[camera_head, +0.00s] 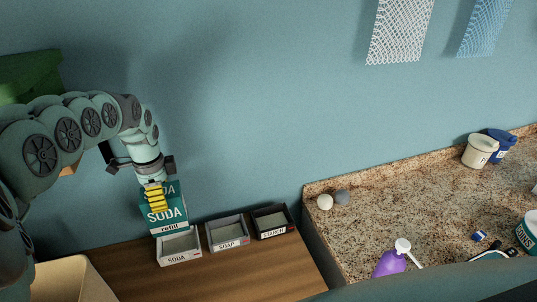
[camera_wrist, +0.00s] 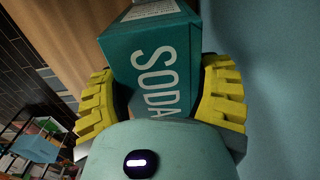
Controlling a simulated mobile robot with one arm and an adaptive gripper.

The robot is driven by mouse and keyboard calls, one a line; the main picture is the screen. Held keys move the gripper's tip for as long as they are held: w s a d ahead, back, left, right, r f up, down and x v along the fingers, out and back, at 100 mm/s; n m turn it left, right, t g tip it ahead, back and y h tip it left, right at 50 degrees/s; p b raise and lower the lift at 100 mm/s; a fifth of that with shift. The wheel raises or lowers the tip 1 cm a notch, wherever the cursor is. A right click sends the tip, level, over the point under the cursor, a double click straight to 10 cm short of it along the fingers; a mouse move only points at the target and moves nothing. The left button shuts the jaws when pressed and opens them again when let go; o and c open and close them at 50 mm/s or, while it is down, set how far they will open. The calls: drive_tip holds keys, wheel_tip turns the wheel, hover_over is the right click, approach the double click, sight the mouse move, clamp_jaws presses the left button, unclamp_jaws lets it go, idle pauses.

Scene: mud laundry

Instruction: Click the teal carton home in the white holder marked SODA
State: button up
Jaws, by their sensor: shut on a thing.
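The teal carton (camera_head: 170,218), lettered SODA and refill, is held in my gripper (camera_head: 156,198). In the wrist view the carton (camera_wrist: 155,62) sits between the two yellow fingers of my gripper (camera_wrist: 163,95). The white holder marked SODA (camera_head: 179,247) stands on the wooden shelf, open at the top. In the head view the carton is above and slightly left of this holder, its lower edge near the holder's back rim. I cannot tell whether they touch. The carton looks slightly tilted. The holder is not clear in the wrist view.
A grey holder marked SOAP (camera_head: 228,233) and a black holder (camera_head: 272,222) stand to the right on the wooden shelf (camera_head: 235,275). A granite counter (camera_head: 420,205) further right bears a purple bottle (camera_head: 390,262) and tubs. A beige bin (camera_head: 65,281) is at lower left. The blue wall is close behind.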

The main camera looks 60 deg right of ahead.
drive_tip(key=shift+s+f+b, duration=0.1)
drive_tip(key=shift+f+b, duration=2.45)
drive_tip(key=shift+f, duration=1.15)
drive_tip(key=shift+f+b, duration=1.9)
drive_tip(key=shift+b, duration=0.05)
drive_tip(key=o, duration=1.3)
drive_tip(key=shift+r, duration=0.15)
wheel_tip(320, 180, up, 11)
drive_tip(key=shift+r, duration=0.45)
